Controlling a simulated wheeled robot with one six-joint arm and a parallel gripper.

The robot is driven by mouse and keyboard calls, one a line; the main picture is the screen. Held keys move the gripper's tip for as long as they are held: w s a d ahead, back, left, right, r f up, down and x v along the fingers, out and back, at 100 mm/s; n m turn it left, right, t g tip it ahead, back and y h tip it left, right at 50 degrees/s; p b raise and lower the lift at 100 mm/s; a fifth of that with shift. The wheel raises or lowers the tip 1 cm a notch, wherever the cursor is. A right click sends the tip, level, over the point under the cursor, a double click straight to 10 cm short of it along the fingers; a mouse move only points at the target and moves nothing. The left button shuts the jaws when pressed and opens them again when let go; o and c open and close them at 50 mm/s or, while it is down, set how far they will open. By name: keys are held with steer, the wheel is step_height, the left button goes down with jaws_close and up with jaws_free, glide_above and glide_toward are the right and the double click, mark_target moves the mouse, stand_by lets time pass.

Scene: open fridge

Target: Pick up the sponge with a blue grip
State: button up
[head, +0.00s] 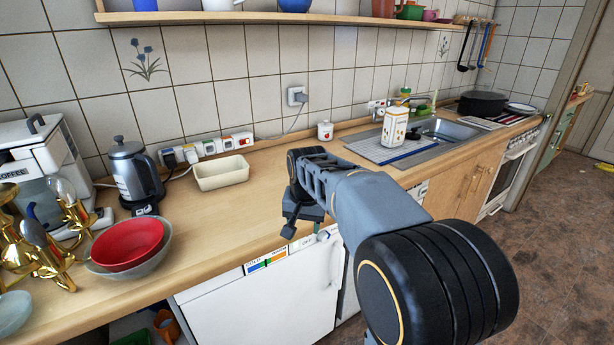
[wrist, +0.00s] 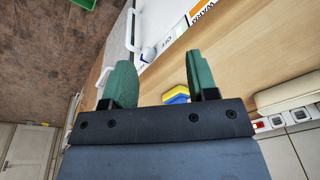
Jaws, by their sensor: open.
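The sponge (wrist: 176,95) is a small yellow and blue block. It lies on the wooden counter in the wrist view, partly hidden behind my gripper's dark mount, between the fingers and nearer the right one. I cannot make out the sponge in the head view, where my arm covers part of the counter. My gripper (wrist: 158,64) has two green fingers spread apart with nothing held between them. In the head view my gripper (head: 296,222) is over the counter's front edge, above the white appliance.
A cream tray (head: 222,174) sits on the counter to the left. Farther left are a kettle (head: 133,172) and a red bowl (head: 128,245). A patterned container (head: 394,127) stands by the sink.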

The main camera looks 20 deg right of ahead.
steer(key=w+d+r+m+g+p, duration=0.1)
steer(key=w+d+r+m+p, duration=0.35)
steer(key=w+p, duration=0.35)
steer(key=w+d+r+m+g+p, duration=0.1)
steer(key=w+d+r+m+p, duration=0.4)
steer(key=w, duration=0.6)
step_height(320, 180, down, 9)
steer(key=shift+a+p, duration=0.15)
steer(key=shift+p, duration=0.4)
steer(key=shift+f+p, duration=0.95)
steer(key=shift+f, duration=1.75)
jaws_close()
steer(key=shift+r, duration=0.15)
